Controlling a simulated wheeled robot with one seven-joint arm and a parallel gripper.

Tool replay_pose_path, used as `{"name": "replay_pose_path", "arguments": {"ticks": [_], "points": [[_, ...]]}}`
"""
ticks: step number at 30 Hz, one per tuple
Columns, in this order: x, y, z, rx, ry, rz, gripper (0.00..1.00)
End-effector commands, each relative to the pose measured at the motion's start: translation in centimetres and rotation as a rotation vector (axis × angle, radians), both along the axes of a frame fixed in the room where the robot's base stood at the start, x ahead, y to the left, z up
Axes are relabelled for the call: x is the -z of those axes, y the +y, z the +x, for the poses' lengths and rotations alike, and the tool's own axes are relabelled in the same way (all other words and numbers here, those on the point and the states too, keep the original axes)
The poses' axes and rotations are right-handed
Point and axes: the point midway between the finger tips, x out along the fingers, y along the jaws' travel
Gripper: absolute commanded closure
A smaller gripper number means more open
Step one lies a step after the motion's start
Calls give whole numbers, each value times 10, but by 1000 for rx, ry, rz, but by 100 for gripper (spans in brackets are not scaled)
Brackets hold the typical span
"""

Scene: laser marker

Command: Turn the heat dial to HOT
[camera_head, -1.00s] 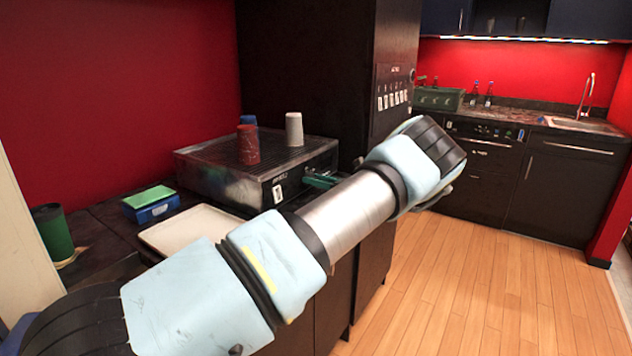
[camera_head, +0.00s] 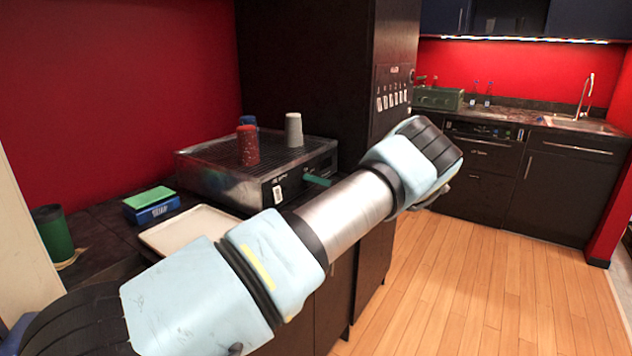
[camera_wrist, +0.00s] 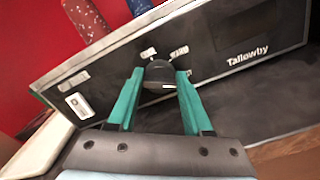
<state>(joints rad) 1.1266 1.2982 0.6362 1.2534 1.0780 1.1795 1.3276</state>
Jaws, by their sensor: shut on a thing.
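The heat dial (camera_wrist: 159,74) is a dark round knob on the front panel of a dark metal machine (camera_wrist: 235,90), seen in the wrist view. Small white labels sit above the dial; I cannot read them. My gripper's (camera_wrist: 157,84) two green fingers are closed on the dial, one on each side. In the head view, the machine (camera_head: 225,180) stands on the counter, and a green finger (camera_head: 317,180) shows at its front panel. My arm hides the rest of the gripper, and the dial cannot be made out there.
A red cup (camera_head: 248,146), a blue cup and a white cup (camera_head: 294,130) stand on the machine's top. A pale tray (camera_head: 190,232), a blue-green box (camera_head: 152,206) and a green canister (camera_head: 53,234) are to the left. Open wood floor (camera_head: 470,290) lies right.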

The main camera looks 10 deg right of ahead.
Motion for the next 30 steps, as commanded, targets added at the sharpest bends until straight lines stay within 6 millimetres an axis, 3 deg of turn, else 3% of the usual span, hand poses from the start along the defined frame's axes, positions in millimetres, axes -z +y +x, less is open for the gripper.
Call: {"name": "replay_pose_path", "arguments": {"ticks": [5, 6, 13, 23, 30], "points": [[0, -1, 0, 1, 0, 1, 100], [0, -1, 0, 1, 0, 1, 45], [0, 0, 0, 1, 0, 0, 20], [1, -4, -4, 2, -1, -1, 20], [3, -32, -32, 4, -1, -2, 20]]}}
